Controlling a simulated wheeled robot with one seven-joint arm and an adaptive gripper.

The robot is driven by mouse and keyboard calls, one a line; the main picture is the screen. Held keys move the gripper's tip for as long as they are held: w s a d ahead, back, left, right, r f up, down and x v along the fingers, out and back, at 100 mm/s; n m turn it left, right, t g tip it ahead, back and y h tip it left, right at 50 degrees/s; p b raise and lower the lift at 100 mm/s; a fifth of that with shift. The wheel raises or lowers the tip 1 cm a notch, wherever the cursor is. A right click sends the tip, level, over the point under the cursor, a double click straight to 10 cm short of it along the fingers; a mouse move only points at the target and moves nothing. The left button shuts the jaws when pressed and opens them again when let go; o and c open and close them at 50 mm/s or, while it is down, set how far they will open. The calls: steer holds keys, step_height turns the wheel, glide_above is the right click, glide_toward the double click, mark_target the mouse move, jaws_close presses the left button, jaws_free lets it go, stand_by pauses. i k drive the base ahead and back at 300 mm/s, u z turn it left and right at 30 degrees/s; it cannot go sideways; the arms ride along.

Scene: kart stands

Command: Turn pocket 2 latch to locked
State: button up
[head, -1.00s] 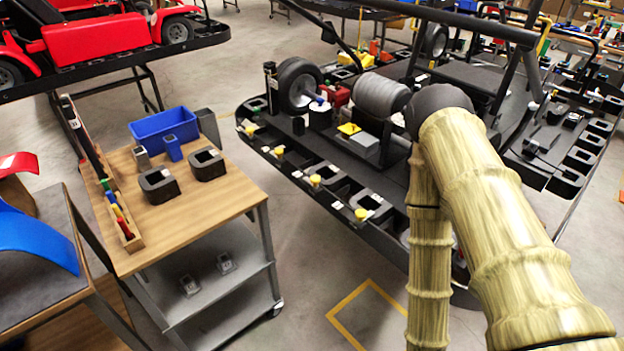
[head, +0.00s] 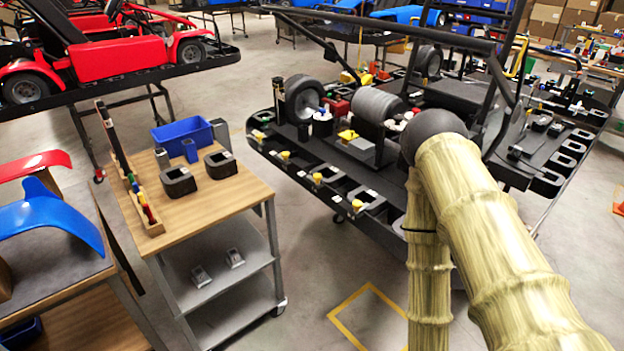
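The black kart stand (head: 292,178) fills the middle and right, with a row of pockets along its near left edge. Several yellow-topped latches sit along that edge, among them one at the far end (head: 258,134), another (head: 285,155), a middle one (head: 317,177) and the nearest one (head: 357,205). Pocket labels are too small to read, so I cannot tell which is pocket 2 or how its latch is turned. My arm crosses the right side and hides part of the stand. My gripper is out of view.
A wooden-topped cart (head: 215,200) stands left of the stand, with a blue bin (head: 182,136) and two black holders on top. A bench with a blue curved panel (head: 48,222) is at far left. Open floor lies between the cart and the stand.

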mark_target(316, 178)
steer(key=u, duration=1.1)
steer(key=i, duration=0.9)
steer(key=z, duration=1.15)
